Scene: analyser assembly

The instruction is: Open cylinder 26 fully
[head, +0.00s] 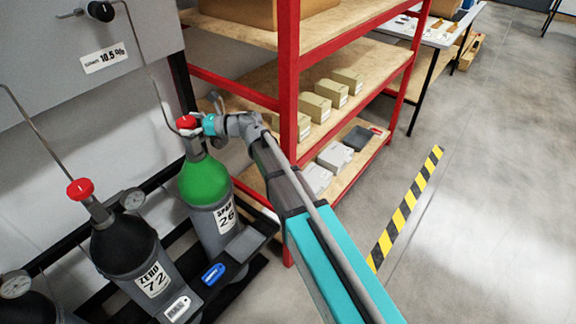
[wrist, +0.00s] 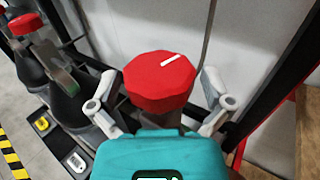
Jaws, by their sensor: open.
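Cylinder 26 (head: 205,180) is a grey gas cylinder with a green shoulder and a label reading 26, upright in the rack. Its red valve knob (head: 186,122) is on top, partly covered by my gripper in the head view. In the wrist view the red knob (wrist: 160,80) has a white line mark pointing to the upper right. My gripper (wrist: 165,110) is open, with one finger on each side of the knob. Gaps show between the knob and the fingers, at least as seen from above. My gripper also shows at the valve in the head view (head: 196,124).
Cylinder 72 (head: 130,245), black-shouldered with a red knob (head: 80,188), stands to the left. A blue tag (head: 213,274) lies by the rack. A red-framed shelf (head: 289,90) with boxes stands close to the right. A grey panel (head: 90,60) is behind.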

